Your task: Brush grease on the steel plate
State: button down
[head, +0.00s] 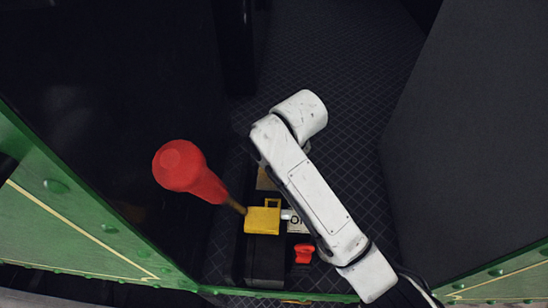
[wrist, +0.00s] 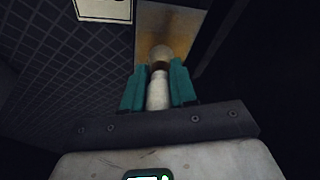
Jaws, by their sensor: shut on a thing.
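My gripper (wrist: 157,90) has teal fingers, shut on a brush (wrist: 159,95) with a pale round handle and a dark band. The brush's pale head lies over the near part of a brownish-yellow plate (wrist: 182,22), which looks like the steel plate. I cannot tell whether the head touches it. Part of the plate (head: 265,181) shows in the head view, left of my arm. The gripper and brush are hidden there under my white arm. No separate grease shows clearly; the plate's tint is uneven.
A large red-handled lever (head: 182,167) rises at left. Below it are a yellow box-like thing (head: 262,219), a dark block (head: 266,262) and a small red thing (head: 303,253).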

jog(key=shift+w+a+f, duration=0.1)
jog(key=shift+w+a, duration=0.2)
jog(key=shift+a, duration=0.4)
jog(key=shift+w+a+r, duration=0.1)
jog(key=shift+w+a, duration=0.2)
jog(key=shift+a, duration=0.35)
jog(key=shift+w+a+f, duration=0.1)
jog(key=shift+w+a, duration=0.2)
jog(key=shift+a, duration=0.4)
dwell(0.4)
notch_tip(320, 180, up, 6)
dwell(0.7)
notch_tip(320, 180, up, 3)
jog(key=shift+r, duration=0.1)
dwell(0.5)
